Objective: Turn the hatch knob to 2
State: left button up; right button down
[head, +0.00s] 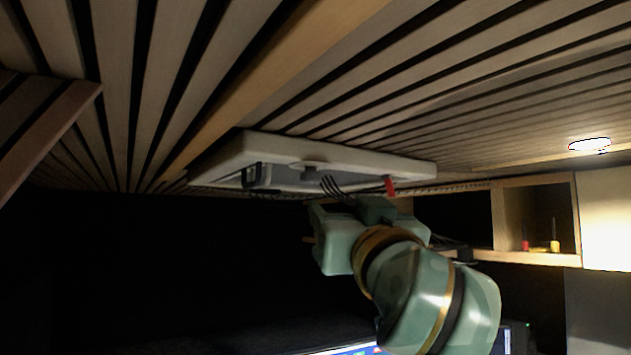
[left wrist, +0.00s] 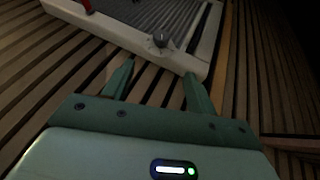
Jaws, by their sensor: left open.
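The white ceiling hatch (head: 225,160) hangs from the slatted ceiling in the head view, with a small knob (head: 308,167) on its near side. In the left wrist view the hatch frame (left wrist: 190,62) crosses the top, and the dark round knob (left wrist: 160,41) sits on a pale dial with marks too small to read. My left gripper (head: 316,212) is just below the hatch. In the left wrist view its two fingers (left wrist: 160,72) are apart and empty, with the knob beyond their tips, not touching. My right gripper is not in view.
A red part (head: 390,186) is at the hatch's right end, also at the top left of the left wrist view (left wrist: 87,5). A wooden shelf (head: 540,258) with small items is at the right. A wooden beam (head: 260,80) runs along the ceiling. Below the hatch is dark.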

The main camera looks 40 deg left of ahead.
aim_at(313, 181)
pick_arm(q)
jog(key=p+x, duration=0.6)
jog(key=x, duration=0.9)
jog(key=shift+a, duration=0.1)
jog(key=shift+w+a+r, duration=0.15)
jog(key=shift+w+a, duration=0.15)
jog(key=shift+a, duration=0.15)
jog(key=c, duration=1)
